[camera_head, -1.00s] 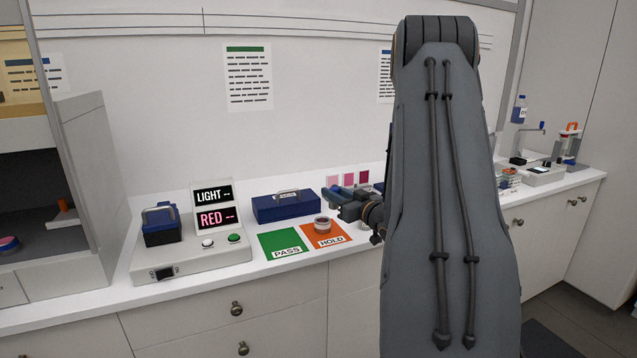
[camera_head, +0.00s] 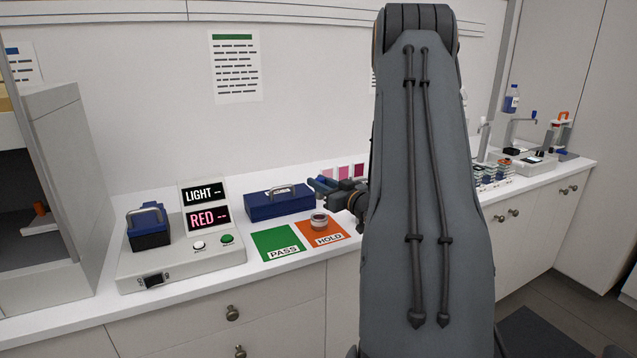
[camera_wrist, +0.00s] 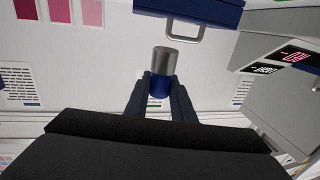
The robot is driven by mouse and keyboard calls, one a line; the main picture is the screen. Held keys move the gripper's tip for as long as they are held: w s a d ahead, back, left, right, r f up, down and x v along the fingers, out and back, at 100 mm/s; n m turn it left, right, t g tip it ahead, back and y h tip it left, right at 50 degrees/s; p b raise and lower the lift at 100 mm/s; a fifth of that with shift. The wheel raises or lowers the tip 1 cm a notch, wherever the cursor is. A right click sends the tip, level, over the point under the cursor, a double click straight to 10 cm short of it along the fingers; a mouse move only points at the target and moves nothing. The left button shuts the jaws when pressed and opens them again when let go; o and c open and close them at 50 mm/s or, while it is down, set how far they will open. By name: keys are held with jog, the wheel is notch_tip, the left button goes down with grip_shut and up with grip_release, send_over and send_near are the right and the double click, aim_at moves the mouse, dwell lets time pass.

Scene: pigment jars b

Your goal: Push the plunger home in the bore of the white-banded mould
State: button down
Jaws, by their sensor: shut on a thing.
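My gripper (camera_wrist: 160,92) is shut on a short cylinder, a silver and blue plunger (camera_wrist: 160,60), in the wrist view. The silver part stands out beyond the fingertips and the blue part sits between the fingers. In the head view my gripper (camera_head: 318,187) is above the counter, near the right end of the blue box, and the plunger cannot be made out. I cannot identify a white-banded mould in either view; my arm hides part of the counter.
A blue box (camera_head: 262,209), a green PASS mat (camera_head: 272,240) and an orange HOLD mat (camera_head: 335,229) bearing a small jar (camera_head: 319,221) are on the counter. A meter (camera_head: 180,262) with displays stands left. Racks and small items (camera_head: 492,173) stand far right.

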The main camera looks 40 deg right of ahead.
aim_at(319, 199)
jog(key=shift+w+f+b, duration=0.1)
jog(key=shift+f+b, duration=1.35)
jog(key=shift+f, duration=1.3)
jog(key=shift+f+b, duration=0.55)
jog(key=shift+f, duration=0.85)
jog(key=c, duration=1.4)
grip_release()
jog(key=shift+c, duration=0.2)
jog(key=s+b, duration=0.1)
jog(key=s, duration=0.7)
jog(key=shift+a+b, duration=0.15)
jog(key=shift+b, duration=0.25)
